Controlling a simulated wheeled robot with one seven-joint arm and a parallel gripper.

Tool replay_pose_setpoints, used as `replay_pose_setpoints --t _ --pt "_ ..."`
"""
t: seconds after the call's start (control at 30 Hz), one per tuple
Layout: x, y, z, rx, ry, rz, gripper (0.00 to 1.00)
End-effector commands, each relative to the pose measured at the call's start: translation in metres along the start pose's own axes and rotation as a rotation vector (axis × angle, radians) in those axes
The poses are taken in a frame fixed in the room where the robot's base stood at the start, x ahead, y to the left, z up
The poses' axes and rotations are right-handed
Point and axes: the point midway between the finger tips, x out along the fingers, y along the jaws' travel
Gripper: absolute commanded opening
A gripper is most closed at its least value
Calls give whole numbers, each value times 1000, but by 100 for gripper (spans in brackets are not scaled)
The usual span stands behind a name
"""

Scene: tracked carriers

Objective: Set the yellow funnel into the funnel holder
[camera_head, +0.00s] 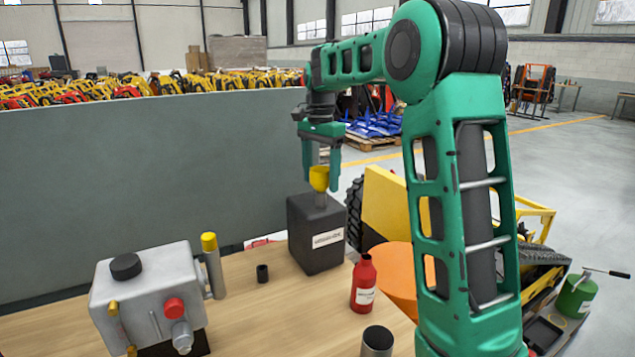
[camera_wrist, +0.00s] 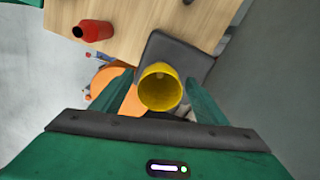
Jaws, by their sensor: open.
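The yellow funnel (camera_head: 319,178) stands upright in the neck on top of a dark box-shaped canister (camera_head: 312,232) with a white label. My gripper (camera_head: 321,176) points down over it, open, with one finger on each side of the funnel. In the wrist view the funnel's round mouth (camera_wrist: 160,88) lies between the two fingers, with gaps beside it. The funnel's lower end is hidden in the neck. I cannot tell for sure which thing is the funnel holder; a small dark open ring or cup (camera_head: 262,273) stands on the table left of the canister.
The wooden table (camera_head: 240,310) also bears a grey machine (camera_head: 150,295) with a red knob, a red bottle (camera_head: 364,284) and a dark open cylinder (camera_head: 377,341) at the front. A grey partition (camera_head: 150,180) stands behind. The table's middle is mostly free.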

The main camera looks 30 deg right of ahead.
Motion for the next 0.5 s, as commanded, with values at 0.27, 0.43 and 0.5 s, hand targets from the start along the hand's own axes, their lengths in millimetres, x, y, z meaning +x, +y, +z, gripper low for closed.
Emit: replay_pose_setpoints --t 0.27,0.43,0.5 --pt "37 -1 -1 1 -1 2 67" --pt "41 -1 0 1 -1 1 67" --pt "41 -1 0 1 -1 1 67"
